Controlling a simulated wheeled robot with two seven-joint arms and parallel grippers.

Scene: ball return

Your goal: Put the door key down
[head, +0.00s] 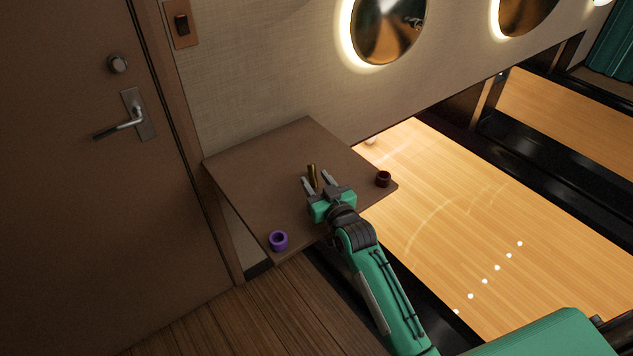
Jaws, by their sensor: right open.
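The door key (313,174) is a small gold-brown piece at the brown table (262,150). It shows between the fingers of my right gripper (318,184). The fingers are spread with the key between them, nearer the left finger. I cannot tell whether a finger touches it, or whether it rests fully on the tabletop. The lower part of the key is hidden by the gripper. My left gripper is not in view.
A purple ring-shaped item (279,240) sits at the table's front left corner, and a dark brown one (383,179) near its right corner. A closed door (70,180) with a lever handle (122,125) stands left. The table's back is clear. A bowling lane (450,210) lies to the right.

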